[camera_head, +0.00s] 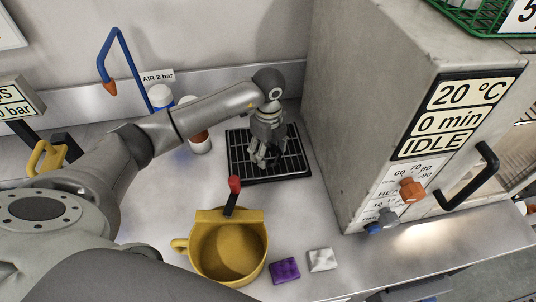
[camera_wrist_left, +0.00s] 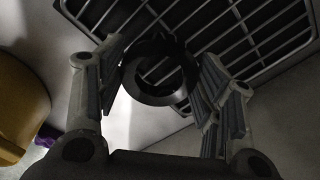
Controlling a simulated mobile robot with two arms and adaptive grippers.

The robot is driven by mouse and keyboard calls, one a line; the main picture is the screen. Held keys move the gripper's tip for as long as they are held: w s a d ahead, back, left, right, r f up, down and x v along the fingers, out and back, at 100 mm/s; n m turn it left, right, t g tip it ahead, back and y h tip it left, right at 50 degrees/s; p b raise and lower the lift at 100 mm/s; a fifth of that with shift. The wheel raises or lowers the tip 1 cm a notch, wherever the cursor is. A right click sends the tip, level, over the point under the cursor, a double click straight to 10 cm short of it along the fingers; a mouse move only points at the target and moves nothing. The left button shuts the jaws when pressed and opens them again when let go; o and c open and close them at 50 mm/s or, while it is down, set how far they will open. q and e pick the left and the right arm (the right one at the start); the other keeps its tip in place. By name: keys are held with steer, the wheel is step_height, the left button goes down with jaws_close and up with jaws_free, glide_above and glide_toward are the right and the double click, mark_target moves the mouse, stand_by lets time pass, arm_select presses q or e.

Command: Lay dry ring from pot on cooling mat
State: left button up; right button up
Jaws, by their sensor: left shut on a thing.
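My left gripper (camera_head: 263,158) is over the black wire cooling mat (camera_head: 296,165), pointing down. In the left wrist view it is shut on a dark ring (camera_wrist_left: 136,86), held between its fingers, with the mat's bars (camera_wrist_left: 255,35) behind it. I cannot tell whether the ring touches the bars. In the head view the fingers hide the ring. The yellow pot (camera_head: 228,270) stands in front of the mat, with a side handle and a dark stick with a red end at its rim. My right gripper is out of view.
A grey oven-like cabinet (camera_head: 350,130) stands close to the mat's right. A purple block (camera_head: 285,271) and a white block (camera_head: 322,260) lie right of the pot. A small container (camera_head: 200,142) stands left of the mat, near a blue air hose (camera_head: 124,55).

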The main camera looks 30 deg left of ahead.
mark_target(268, 157)
arm_select(q)
step_height(268, 157, down, 2)
steer(key=shift+f, duration=0.5)
steer(key=shift+f, duration=0.1)
steer(key=o, duration=1.2)
steer(key=shift+c, duration=0.2)
steer(key=shift+r, duration=0.25)
step_height(268, 157, up, 12)
steer(key=b, duration=0.2)
steer(key=shift+f, duration=0.15)
